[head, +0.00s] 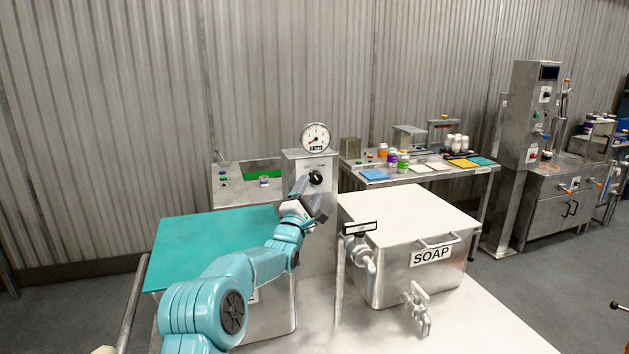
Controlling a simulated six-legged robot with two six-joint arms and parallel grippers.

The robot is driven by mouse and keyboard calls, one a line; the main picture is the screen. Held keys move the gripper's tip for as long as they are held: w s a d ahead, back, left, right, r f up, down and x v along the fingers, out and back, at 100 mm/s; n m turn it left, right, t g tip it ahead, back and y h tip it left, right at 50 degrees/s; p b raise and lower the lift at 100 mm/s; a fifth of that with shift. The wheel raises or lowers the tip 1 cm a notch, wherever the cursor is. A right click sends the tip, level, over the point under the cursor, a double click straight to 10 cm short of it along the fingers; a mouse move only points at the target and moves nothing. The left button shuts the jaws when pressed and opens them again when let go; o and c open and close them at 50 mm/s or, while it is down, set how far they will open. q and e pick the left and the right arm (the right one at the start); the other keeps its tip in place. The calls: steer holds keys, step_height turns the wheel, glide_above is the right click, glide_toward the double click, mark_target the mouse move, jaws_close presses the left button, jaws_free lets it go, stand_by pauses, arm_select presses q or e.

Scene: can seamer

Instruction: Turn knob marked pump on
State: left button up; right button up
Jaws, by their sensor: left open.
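The black knob (316,178) sits on the front of a grey metal post in the middle of the head view. Small lettering is above it, too small to read surely. My left gripper (313,196) is open, just below and in front of the knob. Its fingers overlap the post's face around the knob's lower left edge. I cannot tell whether they touch the knob. My right gripper is not in view.
A metal box marked SOAP (408,252) with taps stands right of the post. A teal surface (215,242) lies to the left. A table (400,181) with coloured jars is behind. A tall machine column (525,145) stands far right. Corrugated wall closes the back.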

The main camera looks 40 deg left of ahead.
mark_target(316, 181)
arm_select(q)
steer(key=w, duration=0.1)
steer(key=w+a, duration=0.1)
steer(key=w+p, duration=0.1)
steer(key=shift+w+a, duration=0.1)
steer(key=shift+a, duration=0.15)
steer(key=shift+w+a+r+p, duration=0.25)
steer(key=shift+w+a+p, duration=0.05)
steer(key=shift+w+p, duration=0.2)
steer(key=shift+w+f, duration=0.1)
steer(key=shift+c, duration=0.3)
